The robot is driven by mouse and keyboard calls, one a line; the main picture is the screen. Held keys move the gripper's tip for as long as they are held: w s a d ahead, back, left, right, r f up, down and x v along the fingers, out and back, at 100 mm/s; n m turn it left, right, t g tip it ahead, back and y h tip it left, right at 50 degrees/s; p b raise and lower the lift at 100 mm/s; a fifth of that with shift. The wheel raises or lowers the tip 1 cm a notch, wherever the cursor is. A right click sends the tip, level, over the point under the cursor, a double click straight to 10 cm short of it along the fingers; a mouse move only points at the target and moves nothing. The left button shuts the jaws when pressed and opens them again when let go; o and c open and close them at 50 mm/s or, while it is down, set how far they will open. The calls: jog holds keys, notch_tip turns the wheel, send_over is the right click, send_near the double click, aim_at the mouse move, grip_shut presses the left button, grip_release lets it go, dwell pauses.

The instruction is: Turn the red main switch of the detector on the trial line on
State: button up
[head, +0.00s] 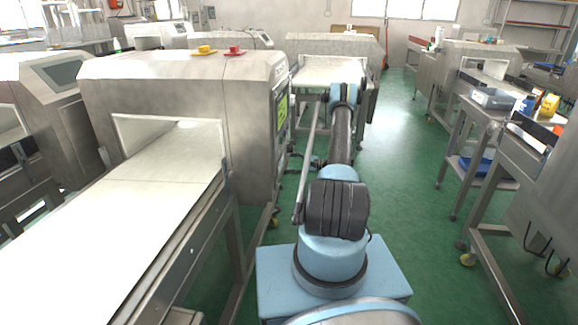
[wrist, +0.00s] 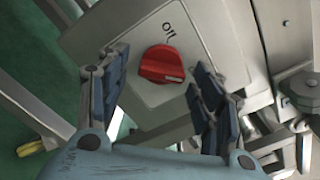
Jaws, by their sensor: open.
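The red main switch (wrist: 161,65) is a round knob with a raised grip bar on a pale grey plate (wrist: 195,28) in the wrist view. A short dark word is printed beside it; I cannot read it surely. A pale mark shows on one end of the bar. My gripper (wrist: 160,72) is open, with one dark finger on each side of the knob; I cannot tell if they touch it. In the head view my arm reaches forward past the right side of the near steel detector (head: 180,88). The switch is not visible there.
A white conveyor belt (head: 125,225) runs into the near detector. Another detector (head: 335,45) stands beyond my arm. Tables with a grey tray (head: 492,98) and machines stand on the right. The green floor (head: 410,190) between is clear.

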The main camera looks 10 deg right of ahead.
jog(key=shift+d, duration=0.15)
jog(key=v, duration=1.1)
jog(key=shift+d, duration=0.3)
jog(key=shift+s, duration=0.2)
